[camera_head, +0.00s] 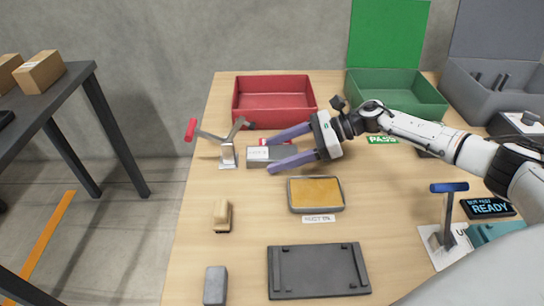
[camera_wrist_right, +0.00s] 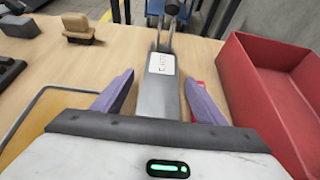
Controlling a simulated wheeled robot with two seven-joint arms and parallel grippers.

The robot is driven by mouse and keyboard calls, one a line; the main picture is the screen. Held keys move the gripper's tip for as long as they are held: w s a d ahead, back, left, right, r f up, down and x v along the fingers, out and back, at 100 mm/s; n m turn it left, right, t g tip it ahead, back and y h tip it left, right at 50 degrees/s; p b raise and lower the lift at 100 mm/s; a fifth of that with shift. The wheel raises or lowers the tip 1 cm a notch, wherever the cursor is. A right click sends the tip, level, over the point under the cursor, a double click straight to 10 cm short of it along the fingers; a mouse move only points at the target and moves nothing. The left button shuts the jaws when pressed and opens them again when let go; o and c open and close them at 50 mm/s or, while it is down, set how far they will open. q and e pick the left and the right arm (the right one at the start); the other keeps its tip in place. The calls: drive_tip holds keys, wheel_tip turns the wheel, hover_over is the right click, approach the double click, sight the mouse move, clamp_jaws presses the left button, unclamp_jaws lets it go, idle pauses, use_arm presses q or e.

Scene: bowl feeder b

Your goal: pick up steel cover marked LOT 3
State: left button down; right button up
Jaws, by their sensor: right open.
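The steel cover (camera_head: 256,154) is a flat grey piece with a white label on its left end. It lies on the table below the red bin. In the right wrist view the steel cover (camera_wrist_right: 158,95) points away from me, and its label reads LOT with a character I cannot make out for sure. My right gripper (camera_head: 268,155) is open, with its purple fingers on either side of the cover. In the right wrist view the fingers (camera_wrist_right: 158,90) flank the cover with gaps on both sides. My left gripper is not in view.
A toggle clamp (camera_head: 227,150) with a red handle stands just left of the cover. A red bin (camera_head: 273,120) is behind it and a green bin (camera_head: 425,108) to the right. A tray with a tan pad (camera_head: 315,192) lies in front. A dark fixture plate (camera_head: 316,271) is nearer.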

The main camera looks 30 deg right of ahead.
drive_tip(key=c, duration=1.2)
drive_tip(key=shift+c, duration=0.9)
drive_tip(key=shift+r, duration=0.15)
